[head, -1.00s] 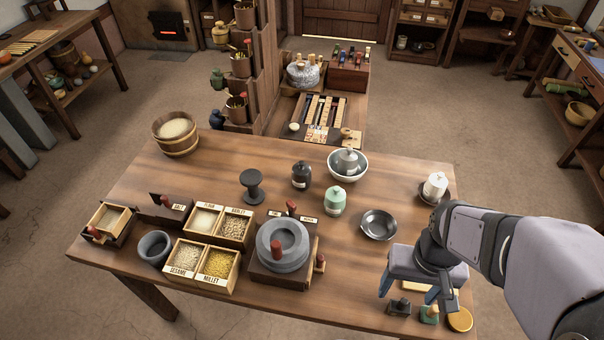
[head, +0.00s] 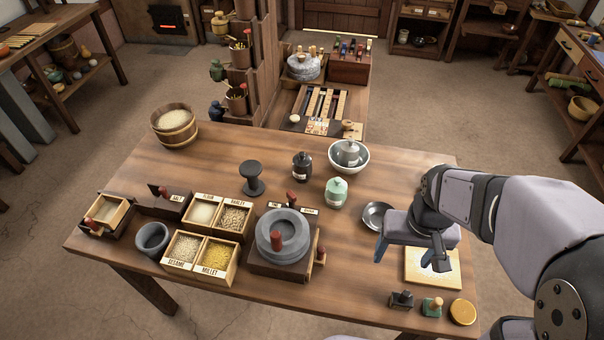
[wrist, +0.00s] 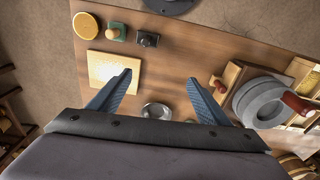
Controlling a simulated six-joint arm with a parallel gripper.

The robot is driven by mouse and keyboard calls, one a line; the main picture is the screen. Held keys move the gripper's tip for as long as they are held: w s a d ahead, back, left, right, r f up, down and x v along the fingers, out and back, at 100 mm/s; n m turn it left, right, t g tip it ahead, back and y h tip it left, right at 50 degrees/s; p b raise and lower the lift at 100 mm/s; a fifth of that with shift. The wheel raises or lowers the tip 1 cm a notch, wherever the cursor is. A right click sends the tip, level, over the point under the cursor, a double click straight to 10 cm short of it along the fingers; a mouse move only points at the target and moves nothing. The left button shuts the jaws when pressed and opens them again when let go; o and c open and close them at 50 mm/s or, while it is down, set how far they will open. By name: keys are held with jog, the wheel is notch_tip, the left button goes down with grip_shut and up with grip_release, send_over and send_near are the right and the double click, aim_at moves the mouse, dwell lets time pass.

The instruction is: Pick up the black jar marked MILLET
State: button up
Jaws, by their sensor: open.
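A black jar (head: 302,166) with a knobbed lid and a pale label stands upright near the middle of the table in the head view. The label's writing is too small to read. My gripper (head: 410,256) is open and empty, to the right of the jar and nearer the front, beside the metal dish. In the wrist view my gripper (wrist: 158,82) shows two blue fingers spread apart with nothing between them. The black jar cannot be made out in the wrist view.
A mint jar (head: 336,192) stands just right of and in front of the black jar. A grey jar (head: 348,153) sits in a pale bowl (head: 362,168) behind right. A black spool-shaped stand (head: 252,178) is left. A metal dish (head: 375,215) and stone quern (head: 283,238) lie nearer.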

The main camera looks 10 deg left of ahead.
jog(key=w+a+f+n+t+b, duration=0.1)
jog(key=w+a+b, duration=0.2)
jog(key=w, duration=0.3)
jog(key=w+a+f+t+b, duration=0.1)
jog(key=w+a+f+b, duration=0.15)
jog(key=w, duration=0.45)
jog(key=n+t+y+b, duration=0.3)
jog(key=b, duration=0.6)
send_near(303, 157)
jog(key=x, duration=0.5)
jog(key=shift+s+a+f, duration=0.15)
jog(key=shift+s, duration=0.05)
jog(key=shift+p+x, duration=0.3)
jog(key=shift+x, duration=3.35)
jog(key=shift+w, duration=0.1)
jog(key=shift+h, duration=0.3)
jog(key=shift+c, duration=0.7)
grip_shut()
jog(key=shift+r+p, duration=0.65)
jog(key=shift+r, duration=4.45)
